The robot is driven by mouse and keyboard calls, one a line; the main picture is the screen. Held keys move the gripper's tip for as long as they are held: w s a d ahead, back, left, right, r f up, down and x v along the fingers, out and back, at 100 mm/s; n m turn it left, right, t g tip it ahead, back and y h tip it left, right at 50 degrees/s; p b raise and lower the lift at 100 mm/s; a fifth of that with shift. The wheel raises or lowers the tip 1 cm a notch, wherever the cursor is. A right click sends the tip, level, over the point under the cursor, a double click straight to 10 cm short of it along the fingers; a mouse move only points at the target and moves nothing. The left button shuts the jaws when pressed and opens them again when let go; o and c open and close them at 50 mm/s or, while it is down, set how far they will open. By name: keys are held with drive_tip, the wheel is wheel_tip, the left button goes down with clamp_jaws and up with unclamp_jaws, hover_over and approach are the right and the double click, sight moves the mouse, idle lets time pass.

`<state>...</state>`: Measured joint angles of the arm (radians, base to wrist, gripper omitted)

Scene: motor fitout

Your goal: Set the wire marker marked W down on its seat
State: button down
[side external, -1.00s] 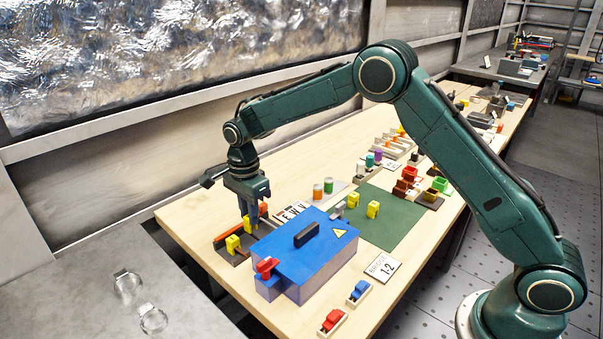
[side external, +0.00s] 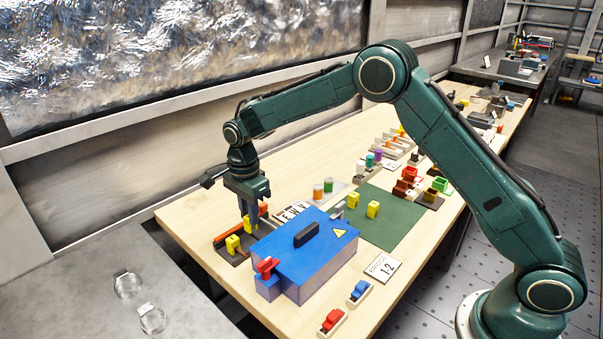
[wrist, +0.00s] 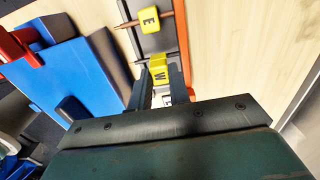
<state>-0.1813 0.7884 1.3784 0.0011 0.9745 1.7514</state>
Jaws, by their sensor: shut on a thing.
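The yellow wire marker marked W (wrist: 160,68) is between the fingers of my gripper (wrist: 162,88) in the wrist view, and the gripper is shut on it. In the side view my gripper (side external: 248,212) points down with this marker (side external: 249,225) low over the dark strip (side external: 241,258) behind the blue box. A second yellow marker, marked E (wrist: 149,20), sits on the strip on a thin brown rod; it also shows in the side view (side external: 233,243). The fingers hide part of the W marker and its seat, so I cannot tell if it touches.
A blue box (side external: 318,245) with a dark handle and red part stands close in front of the strip. An orange rail (wrist: 184,50) runs along the strip's other side. A lettered card (side external: 291,211) lies behind the box.

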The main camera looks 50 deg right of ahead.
drive_tip(key=shift+f, duration=1.55)
drive_tip(key=c, duration=1.2)
unclamp_jaws()
drive_tip(key=shift+c, duration=0.2)
drive_tip(key=shift+r, duration=0.15)
drive_tip(key=shift+w+r, duration=0.1)
drive_tip(key=shift+r, duration=0.5)
wheel_tip(320, 180, up, 12)
drive_tip(key=shift+r, duration=0.15)
